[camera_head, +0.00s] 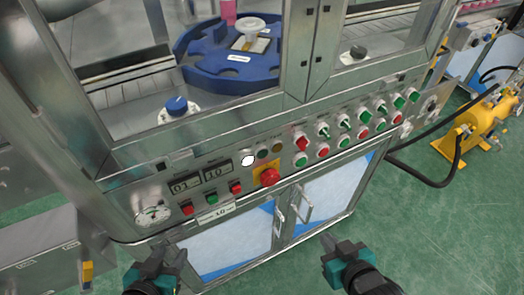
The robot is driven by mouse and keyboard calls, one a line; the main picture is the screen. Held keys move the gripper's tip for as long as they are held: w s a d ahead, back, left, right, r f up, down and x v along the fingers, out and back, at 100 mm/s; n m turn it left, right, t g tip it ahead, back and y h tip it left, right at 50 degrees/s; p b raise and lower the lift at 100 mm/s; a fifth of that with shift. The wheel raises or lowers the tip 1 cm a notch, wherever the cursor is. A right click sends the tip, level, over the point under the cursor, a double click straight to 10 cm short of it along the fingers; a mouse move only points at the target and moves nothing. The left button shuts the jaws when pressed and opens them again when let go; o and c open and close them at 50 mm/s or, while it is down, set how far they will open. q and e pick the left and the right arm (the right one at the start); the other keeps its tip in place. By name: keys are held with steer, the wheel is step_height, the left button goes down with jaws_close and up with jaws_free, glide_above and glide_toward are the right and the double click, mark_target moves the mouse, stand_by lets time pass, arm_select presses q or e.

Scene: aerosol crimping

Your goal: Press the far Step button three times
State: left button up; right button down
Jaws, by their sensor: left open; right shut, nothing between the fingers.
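The control panel (150,190) runs along the front of a steel machine. It carries red and green push buttons (211,198) at the left and a longer double row of green and red buttons and switches (344,141) to the right. The labels are too small to read, so I cannot tell which is the far Step button. My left gripper (167,260) is open and empty, low in front of the panel's left part. My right gripper (342,248) is shut and empty, in front of the lower cabinet's right side. Both are apart from the panel.
A red emergency knob (269,177) on a yellow plate and a lit white lamp (248,160) sit mid-panel. Door handles (305,204) stick out below. A yellow pump (488,122) with black hoses stands right. The green floor is open.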

arm_select(q)
steer(key=shift+w, duration=0.1)
stand_by(0.7)
step_height(320, 180, down, 7)
steer(key=w+d+h+b, duration=0.1)
steer(key=d+b, duration=0.2)
steer(key=b, duration=0.9)
steer(key=shift+w+f, duration=0.15)
steer(key=shift+w, duration=0.2)
arm_select(e)
steer(key=w+d+r+n+t+h, duration=0.2)
steer(key=w+d+n+t+h, duration=0.2)
steer(key=w+d+t, duration=0.1)
steer(key=w+d+r+n+t+h, duration=0.2)
steer(key=w+d+n+t+h, duration=0.2)
steer(key=d, duration=0.5)
steer(key=w+t+h, duration=0.1)
steer(key=w+t, duration=0.1)
steer(key=w, duration=0.1)
steer(key=shift+r, duration=0.3)
arm_select(q)
steer(key=shift+f, duration=0.15)
